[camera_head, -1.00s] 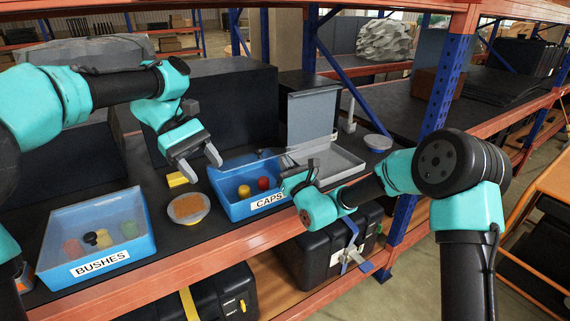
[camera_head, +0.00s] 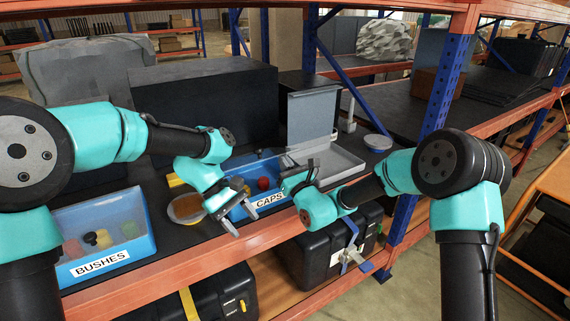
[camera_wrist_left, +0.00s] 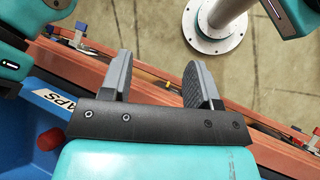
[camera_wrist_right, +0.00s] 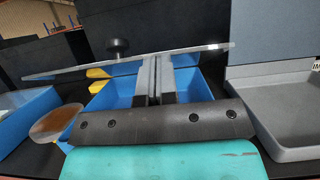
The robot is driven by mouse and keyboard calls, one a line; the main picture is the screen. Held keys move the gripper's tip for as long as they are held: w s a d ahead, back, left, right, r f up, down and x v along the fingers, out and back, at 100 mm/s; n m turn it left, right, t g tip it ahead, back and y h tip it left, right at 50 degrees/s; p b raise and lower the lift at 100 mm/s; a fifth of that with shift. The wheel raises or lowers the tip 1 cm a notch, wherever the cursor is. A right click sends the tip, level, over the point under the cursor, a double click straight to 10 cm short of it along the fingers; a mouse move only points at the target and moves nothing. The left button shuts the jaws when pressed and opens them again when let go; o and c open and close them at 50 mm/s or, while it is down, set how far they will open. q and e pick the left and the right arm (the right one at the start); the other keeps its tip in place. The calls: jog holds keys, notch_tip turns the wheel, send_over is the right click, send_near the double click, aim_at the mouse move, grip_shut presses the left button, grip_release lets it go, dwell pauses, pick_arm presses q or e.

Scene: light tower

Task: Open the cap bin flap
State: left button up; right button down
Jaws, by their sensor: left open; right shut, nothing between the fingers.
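The blue cap bin (camera_head: 248,208), labelled CAPS, stands on the shelf with a red cap (camera_head: 263,183) and a yellow one inside. Its clear flap (camera_wrist_right: 195,50), with a black knob (camera_wrist_right: 119,45), is raised, seen nearly edge-on above the blue bin in the right wrist view. My right gripper (camera_head: 296,172) is shut and empty at the bin's right side; its fingertips (camera_wrist_right: 155,58) are at the flap's edge, contact unclear. My left gripper (camera_head: 242,223) is open and empty before the bin's front wall; the left wrist view shows its two fingers apart (camera_wrist_left: 158,68).
The blue BUSHES bin (camera_head: 130,248) stands left, partly behind my left arm. A round dish (camera_head: 186,209) sits between the bins. A grey tray with a raised lid (camera_head: 313,118) stands to the right. The orange shelf edge (camera_head: 180,262) runs along the front.

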pick_arm(q)
jog(key=s+d+f+m+t+y, duration=0.1)
jog(key=s+d+f+m, duration=0.15)
jog(key=f, duration=0.75)
jog(key=s+d+f+m+t+y, duration=0.1)
jog(key=s+d+f+m, duration=0.15)
jog(key=f, duration=0.75)
jog(key=s+d+f+m+t+y, duration=0.15)
jog(key=s+f, duration=0.25)
jog(key=f, duration=0.6)
jog(key=s+a+f, duration=0.3)
jog(key=a+f, duration=0.1)
jog(key=a, duration=0.5)
jog(key=s+a+f+t, duration=0.1)
jog(key=s+a+f, duration=0.2)
jog(key=a, duration=0.7)
jog(key=shift+a+f, duration=0.2)
jog(key=shift+f, duration=0.6)
jog(key=shift+w+d+t, duration=0.1)
jog(key=shift+d+t, duration=0.05)
jog(key=shift+t, duration=0.1)
